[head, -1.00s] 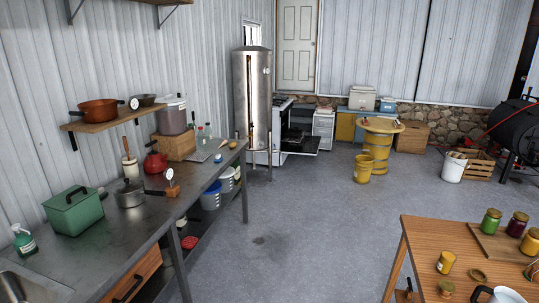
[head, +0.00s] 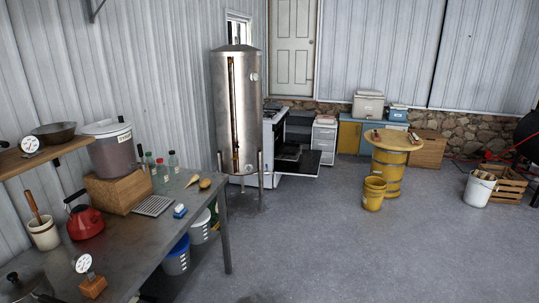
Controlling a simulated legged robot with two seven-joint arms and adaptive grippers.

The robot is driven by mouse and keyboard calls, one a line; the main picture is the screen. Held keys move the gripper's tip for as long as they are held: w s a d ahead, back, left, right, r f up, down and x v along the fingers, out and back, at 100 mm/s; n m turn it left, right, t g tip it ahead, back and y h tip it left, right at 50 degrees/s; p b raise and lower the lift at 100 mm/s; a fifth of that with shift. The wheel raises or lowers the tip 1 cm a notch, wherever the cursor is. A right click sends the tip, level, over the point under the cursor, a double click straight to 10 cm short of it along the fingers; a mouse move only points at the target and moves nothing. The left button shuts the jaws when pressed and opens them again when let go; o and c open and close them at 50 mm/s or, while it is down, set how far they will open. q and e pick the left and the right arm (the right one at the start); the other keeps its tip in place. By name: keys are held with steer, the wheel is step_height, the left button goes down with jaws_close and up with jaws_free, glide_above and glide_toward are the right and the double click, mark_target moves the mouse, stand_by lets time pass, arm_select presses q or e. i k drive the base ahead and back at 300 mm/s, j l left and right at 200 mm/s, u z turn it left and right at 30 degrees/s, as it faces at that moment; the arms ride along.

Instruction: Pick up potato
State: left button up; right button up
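I cannot make out a potato for certain in the head view. A small tan-brown item (head: 205,183) lies near the far end of the metal counter (head: 150,240), with another small yellowish item (head: 191,181) beside it; both are too small to identify. Neither of my grippers shows in the head view.
The counter runs along the left wall, bearing a red kettle (head: 85,221), a wooden box (head: 118,190) and bottles. A steel tank (head: 238,110) stands past its end. A yellow barrel table (head: 393,160) and yellow bucket (head: 374,194) stand farther back.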

mark_target(204, 183)
steer(key=i, duration=2.2)
